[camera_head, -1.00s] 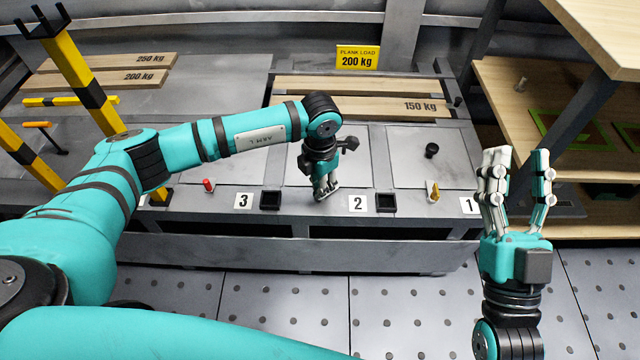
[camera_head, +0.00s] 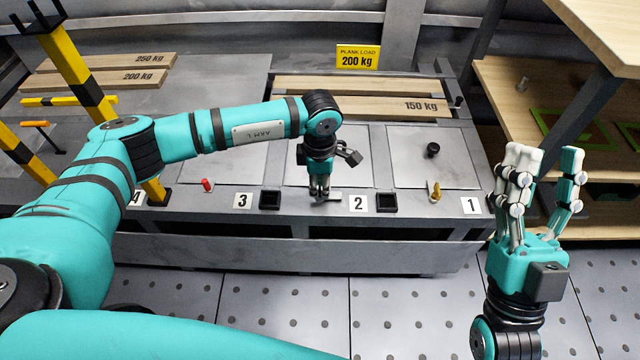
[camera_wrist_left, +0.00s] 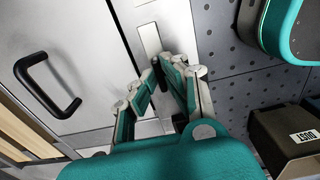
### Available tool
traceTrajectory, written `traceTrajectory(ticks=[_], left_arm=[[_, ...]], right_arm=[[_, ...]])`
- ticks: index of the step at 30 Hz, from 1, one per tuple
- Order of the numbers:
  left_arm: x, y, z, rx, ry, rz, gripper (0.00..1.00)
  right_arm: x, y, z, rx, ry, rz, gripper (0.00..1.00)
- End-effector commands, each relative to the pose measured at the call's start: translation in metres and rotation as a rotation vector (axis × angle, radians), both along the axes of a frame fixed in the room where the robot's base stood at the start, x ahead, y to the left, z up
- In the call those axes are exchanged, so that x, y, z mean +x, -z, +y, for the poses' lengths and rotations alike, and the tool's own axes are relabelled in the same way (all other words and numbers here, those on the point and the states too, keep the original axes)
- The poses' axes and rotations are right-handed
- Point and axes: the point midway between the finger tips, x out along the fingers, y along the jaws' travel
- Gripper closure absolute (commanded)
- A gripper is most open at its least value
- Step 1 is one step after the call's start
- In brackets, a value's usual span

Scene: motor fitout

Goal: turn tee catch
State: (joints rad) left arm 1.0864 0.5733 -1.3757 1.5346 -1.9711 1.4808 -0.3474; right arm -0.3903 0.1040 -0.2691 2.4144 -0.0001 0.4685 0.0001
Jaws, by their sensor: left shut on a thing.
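My left gripper (camera_head: 321,194) points down at the bench's front strip, between labels 3 and 2. It is shut on the tee catch there, which its fingers almost wholly hide. A pale metal plate (camera_head: 332,198) shows beside the fingertips. In the left wrist view the fingers (camera_wrist_left: 164,88) close together over a narrow metal plate (camera_wrist_left: 149,40) beside the lid. Other catches show: a red one (camera_head: 207,185) left of label 3 and a yellow one (camera_head: 436,192) left of label 1. My right gripper (camera_head: 545,160) is open and empty, fingers up, at the right.
Black square sockets (camera_head: 270,200) sit in the bench's front strip; another (camera_head: 386,202) is right of label 2. A lid with a black handle (camera_wrist_left: 48,85) lies beside the left gripper. Yellow-black posts (camera_head: 85,80) stand left. A wooden shelf (camera_head: 500,95) stands right.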

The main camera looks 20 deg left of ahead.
Motion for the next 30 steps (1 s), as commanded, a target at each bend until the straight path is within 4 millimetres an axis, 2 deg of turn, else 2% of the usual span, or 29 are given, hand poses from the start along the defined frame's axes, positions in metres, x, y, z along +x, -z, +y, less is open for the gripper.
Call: traceTrajectory(ticks=[15,16,21,30], left_arm=[[0.0010,-0.0011,0.0001,-0.001,0.021,-0.003,1.00],[0.0010,-0.0011,0.0001,-0.001,0.020,-0.003,0.90],[0.0007,-0.0008,0.0001,0.000,0.020,-0.002,0.69],[0.0005,-0.0028,0.0000,-0.001,0.019,-0.001,0.69]], right_arm=[[-0.0020,-0.0013,-0.0002,0.004,-0.001,-0.011,0.60],[-0.0020,-0.0013,-0.0002,0.004,-0.001,-0.011,0.60],[-0.0017,-0.0010,-0.0001,0.004,-0.001,-0.010,0.60],[-0.0005,-0.0011,-0.0007,0.003,0.001,-0.010,0.60]])
